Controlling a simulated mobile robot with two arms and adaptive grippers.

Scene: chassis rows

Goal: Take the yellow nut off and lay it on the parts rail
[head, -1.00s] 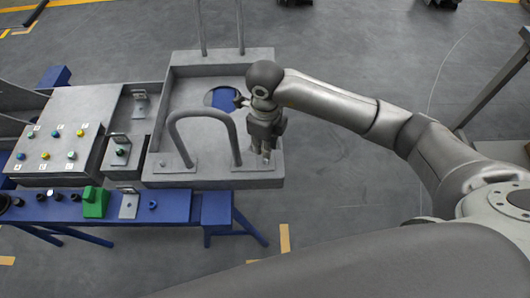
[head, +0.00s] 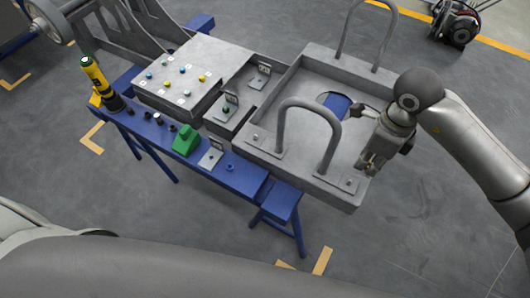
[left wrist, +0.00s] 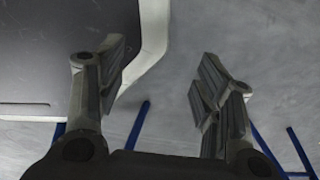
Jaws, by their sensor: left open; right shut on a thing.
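The blue rail (head: 252,185) runs along the front of the chassis and seems to be the parts rail. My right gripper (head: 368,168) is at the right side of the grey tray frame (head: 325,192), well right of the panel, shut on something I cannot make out. My left gripper (left wrist: 162,80) is open and empty in the left wrist view, above floor and blue legs.
A green block (head: 186,141), a small bracket (head: 211,157) and several dark pieces stand on the rail. A yellow-and-black tool (head: 97,75) stands upright at its left end. A tall hoop handle (head: 308,103) rises from the tray frame. Floor in front is clear.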

